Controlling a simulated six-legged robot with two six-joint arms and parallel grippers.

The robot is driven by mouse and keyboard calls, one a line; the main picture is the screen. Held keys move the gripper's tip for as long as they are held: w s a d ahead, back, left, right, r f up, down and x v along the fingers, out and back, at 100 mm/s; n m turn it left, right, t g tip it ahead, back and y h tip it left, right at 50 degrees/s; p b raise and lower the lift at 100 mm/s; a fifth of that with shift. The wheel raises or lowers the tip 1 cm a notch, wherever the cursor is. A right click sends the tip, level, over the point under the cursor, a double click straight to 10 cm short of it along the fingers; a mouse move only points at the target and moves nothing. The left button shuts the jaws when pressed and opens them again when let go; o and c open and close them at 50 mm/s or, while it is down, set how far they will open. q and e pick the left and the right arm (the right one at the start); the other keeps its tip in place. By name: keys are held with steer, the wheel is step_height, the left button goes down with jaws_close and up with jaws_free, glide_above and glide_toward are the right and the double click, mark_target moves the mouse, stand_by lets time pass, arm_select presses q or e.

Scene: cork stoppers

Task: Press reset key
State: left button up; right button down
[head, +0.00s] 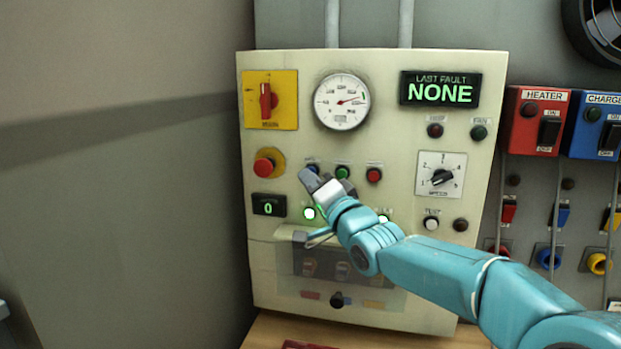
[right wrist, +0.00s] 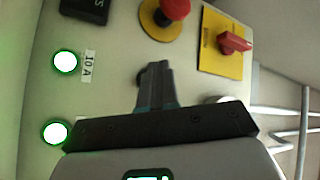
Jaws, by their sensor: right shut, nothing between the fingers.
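The cream control panel (head: 390,75) stands upright in front of me. A blue button (head: 313,168), which may be the reset key, is in a row with a green button (head: 342,172) and a red button (head: 374,175). Its label cannot be read. My right gripper (head: 305,174) is shut and empty, its tips at the lower edge of the blue button. In the right wrist view the closed fingers (right wrist: 155,72) point at the panel and mostly hide a dark round part beside them. Contact cannot be told. My left gripper is not in view.
A red mushroom button (head: 264,166) and a yellow plate with a red rotary switch (head: 270,100) are at the panel's left. The fault display (head: 440,90) reads NONE. A lit green lamp (head: 309,213) is below the gripper. Red (head: 537,118) and blue (head: 598,125) boxes hang right.

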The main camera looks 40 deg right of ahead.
steer(key=shift+s+a, duration=0.15)
steer(key=shift+a, duration=0.05)
steer(key=s+a+b, duration=0.3)
steer(key=b, duration=0.1)
steer(key=shift+s+a, duration=0.15)
steer(key=shift+a, duration=0.25)
stand_by(0.9)
